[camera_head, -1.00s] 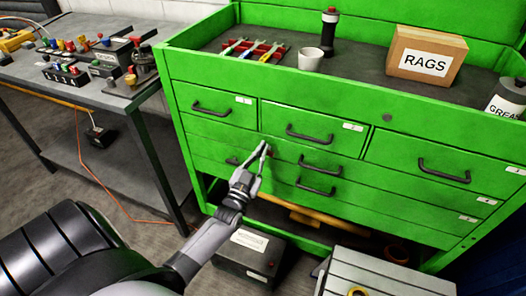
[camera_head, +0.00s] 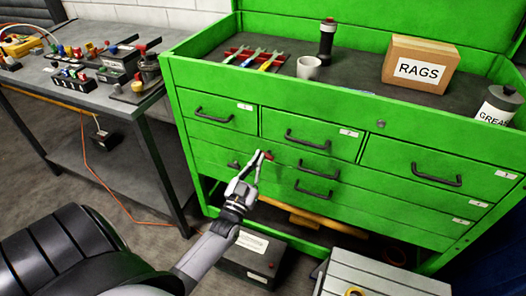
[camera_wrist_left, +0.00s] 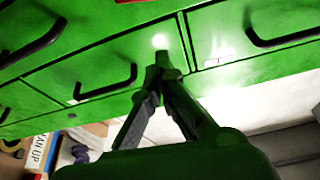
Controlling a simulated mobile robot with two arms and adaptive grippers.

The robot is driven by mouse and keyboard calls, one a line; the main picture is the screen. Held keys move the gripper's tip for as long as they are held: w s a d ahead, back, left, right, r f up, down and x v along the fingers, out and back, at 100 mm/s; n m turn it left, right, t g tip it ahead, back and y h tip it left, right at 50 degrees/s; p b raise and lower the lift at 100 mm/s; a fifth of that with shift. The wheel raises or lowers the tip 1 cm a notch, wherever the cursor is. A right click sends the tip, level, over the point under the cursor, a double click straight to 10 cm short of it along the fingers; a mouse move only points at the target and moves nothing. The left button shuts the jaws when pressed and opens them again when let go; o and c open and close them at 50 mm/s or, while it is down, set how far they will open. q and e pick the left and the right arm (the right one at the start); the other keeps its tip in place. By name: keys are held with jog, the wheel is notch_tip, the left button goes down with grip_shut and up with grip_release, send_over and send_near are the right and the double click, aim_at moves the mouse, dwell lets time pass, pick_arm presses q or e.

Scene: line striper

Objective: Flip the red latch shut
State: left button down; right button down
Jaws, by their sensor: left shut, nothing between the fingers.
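The red latch (camera_head: 268,156) is a small red piece on the front of the green tool cabinet (camera_head: 375,205), just below the top row of drawers. My left gripper (camera_head: 259,155) is shut and empty. Its fingertips are right beside the latch, on its left; I cannot tell whether they touch it. In the left wrist view the shut fingers (camera_wrist_left: 165,60) point at the green drawer fronts. A red edge (camera_wrist_left: 133,1) shows at the top there, too cut off to identify. My right gripper is not in view.
Black drawer handles (camera_head: 307,140) stick out around the latch. A rags box (camera_head: 420,68), a mug (camera_head: 308,68) and a dark bottle (camera_head: 327,40) stand on the cabinet top. A grey workbench (camera_head: 60,92) is at the left. A black box (camera_head: 250,262) sits on the floor below.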

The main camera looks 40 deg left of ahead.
pick_arm(q)
jog(key=v, duration=0.5)
jog(key=shift+a+f, duration=0.15)
jog(key=shift+a, duration=0.15)
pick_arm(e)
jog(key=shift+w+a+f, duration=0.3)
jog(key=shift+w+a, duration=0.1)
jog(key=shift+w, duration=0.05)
pick_arm(q)
jog(key=shift+f, duration=0.1)
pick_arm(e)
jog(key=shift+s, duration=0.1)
